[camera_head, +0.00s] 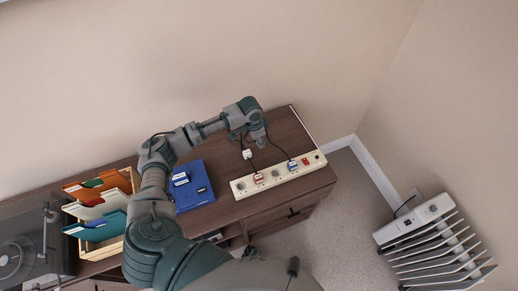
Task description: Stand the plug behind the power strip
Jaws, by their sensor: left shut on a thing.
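The cream power strip (279,175) lies slantwise near the front right of the brown cabinet top. A plug with a red marking (258,178) and one with a blue marking (292,165) sit in it, with dark cords. A small white plug (247,154) is behind the strip's left half, at my left gripper's fingers. My left gripper (259,142) points down behind the strip and is shut on this plug. The fingers' contact is too small to see clearly. I cannot tell whether the plug touches the cabinet top. My right gripper is not in view.
A blue box or folder (192,197) lies left of the strip. A wooden file rack (127,184) with coloured folders and a turntable (20,258) are further left. A white heater (417,222) stands on the floor at right.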

